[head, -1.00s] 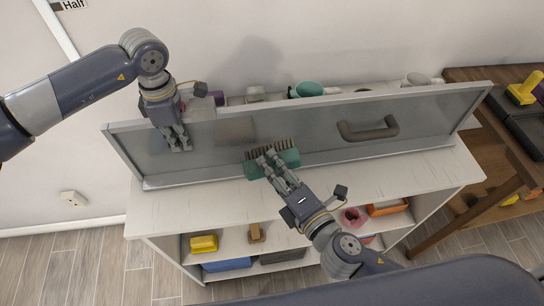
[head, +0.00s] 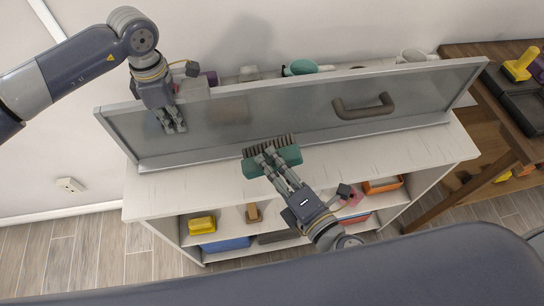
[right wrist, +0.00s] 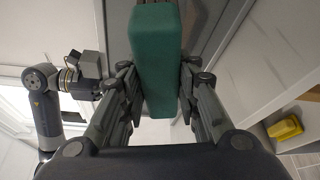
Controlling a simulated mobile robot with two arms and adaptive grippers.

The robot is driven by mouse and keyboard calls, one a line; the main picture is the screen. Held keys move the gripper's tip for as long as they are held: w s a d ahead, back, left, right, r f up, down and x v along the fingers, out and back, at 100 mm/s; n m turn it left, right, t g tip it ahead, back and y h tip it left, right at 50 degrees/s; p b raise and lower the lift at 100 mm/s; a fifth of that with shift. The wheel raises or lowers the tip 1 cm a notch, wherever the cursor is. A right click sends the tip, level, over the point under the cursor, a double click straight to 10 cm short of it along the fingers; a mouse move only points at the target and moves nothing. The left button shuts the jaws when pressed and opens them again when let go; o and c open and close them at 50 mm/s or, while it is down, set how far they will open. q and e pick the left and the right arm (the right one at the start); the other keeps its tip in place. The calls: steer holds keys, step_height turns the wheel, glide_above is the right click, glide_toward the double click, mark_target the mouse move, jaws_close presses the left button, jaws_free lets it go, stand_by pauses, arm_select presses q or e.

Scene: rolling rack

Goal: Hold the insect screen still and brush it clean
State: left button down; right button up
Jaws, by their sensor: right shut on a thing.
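The insect screen (head: 300,116), a grey translucent panel in a pale frame, stands lengthwise on the white rack's top. My left gripper (head: 173,124) is at its left end, with the fingers over the upper front. Whether they pinch the frame is unclear. My right gripper (head: 276,166) is shut on the teal brush (head: 290,155), in front of the screen's lower edge. The dark bristles point up towards the screen; contact cannot be told. In the right wrist view, the brush (right wrist: 156,60) sits between both fingers. A faint brownish patch (head: 228,110) shows on or through the screen.
The white rack (head: 400,160) has lower shelves with a yellow item (head: 202,225), a blue bin (head: 226,245) and an orange bin (head: 384,185). Cups, one teal (head: 300,67), stand behind the screen. A dark handle (head: 363,106) shows at its right. A wooden table (head: 500,120) stands right.

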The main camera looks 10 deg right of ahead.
stand_by(0.4)
arm_select(q)
steer(key=c, duration=1.7)
jaws_free()
step_height(320, 180, up, 12)
